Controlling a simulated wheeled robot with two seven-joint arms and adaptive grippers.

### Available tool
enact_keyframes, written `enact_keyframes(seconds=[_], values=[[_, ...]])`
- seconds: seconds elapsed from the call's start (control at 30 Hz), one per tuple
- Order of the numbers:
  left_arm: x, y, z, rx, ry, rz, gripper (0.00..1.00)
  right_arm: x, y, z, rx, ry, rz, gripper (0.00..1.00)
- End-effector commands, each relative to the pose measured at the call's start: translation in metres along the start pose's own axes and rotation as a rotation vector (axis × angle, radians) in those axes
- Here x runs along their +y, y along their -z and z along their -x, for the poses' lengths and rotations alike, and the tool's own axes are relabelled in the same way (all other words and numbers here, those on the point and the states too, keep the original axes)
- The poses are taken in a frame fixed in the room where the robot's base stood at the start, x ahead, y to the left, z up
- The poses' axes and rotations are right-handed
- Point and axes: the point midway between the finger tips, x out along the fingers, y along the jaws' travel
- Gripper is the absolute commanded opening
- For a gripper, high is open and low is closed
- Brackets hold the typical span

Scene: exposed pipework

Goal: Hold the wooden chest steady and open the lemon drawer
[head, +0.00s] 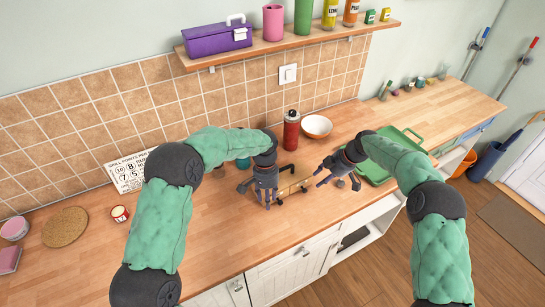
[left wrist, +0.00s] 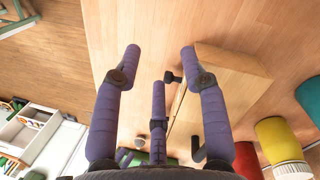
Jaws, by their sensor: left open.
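The wooden chest (head: 291,188) sits on the wooden counter between my two grippers, and its colour blends with the worktop. In the left wrist view the chest (left wrist: 242,78) is a pale wooden box on the right, with a dark knob (left wrist: 172,77) sticking out of its left face. No lemon mark is readable. My left gripper (head: 257,194) is open at the chest's left side, and its spread purple fingers (left wrist: 160,55) hold nothing. My right gripper (head: 338,180) is right of the chest, with fingers spread and nothing seen between them.
A red flask (head: 291,130) and a bowl (head: 316,126) stand behind the chest. A green tray (head: 407,147) lies to the right, partly behind my right arm. A small can (head: 119,214) and cork mat (head: 65,227) are at left. A shelf (head: 290,43) hangs above.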

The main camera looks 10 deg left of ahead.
Motion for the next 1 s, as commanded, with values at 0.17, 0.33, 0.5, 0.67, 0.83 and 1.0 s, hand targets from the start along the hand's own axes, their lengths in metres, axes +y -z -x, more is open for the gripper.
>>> enact_keyframes(seconds=[0.17, 0.33, 0.5, 0.67, 0.83, 1.0], values=[[-0.01, 0.051, 0.044, 0.07, 0.033, 0.233, 0.43, 0.0, 0.0, 0.0, 0.0, 0.0, 0.0, 0.39], [-0.017, 0.081, 0.078, 0.122, 0.047, 0.418, 0.43, 0.0, 0.0, 0.0, 0.0, 0.0, 0.0, 0.39], [-0.02, 0.095, 0.097, 0.153, 0.049, 0.524, 0.43, 0.0, 0.0, 0.0, 0.0, 0.0, 0.0, 0.39], [-0.021, 0.098, 0.097, 0.159, 0.05, 0.555, 0.43, 0.0, 0.0, 0.0, 0.0, 0.0, 0.0, 0.39], [-0.024, 0.101, 0.077, 0.157, 0.05, 0.555, 0.43, 0.0, 0.0, 0.0, 0.0, 0.0, 0.0, 0.39], [-0.026, 0.104, 0.049, 0.157, 0.051, 0.553, 0.43, 0.0, 0.0, 0.0, 0.0, 0.0, 0.0, 0.39]])
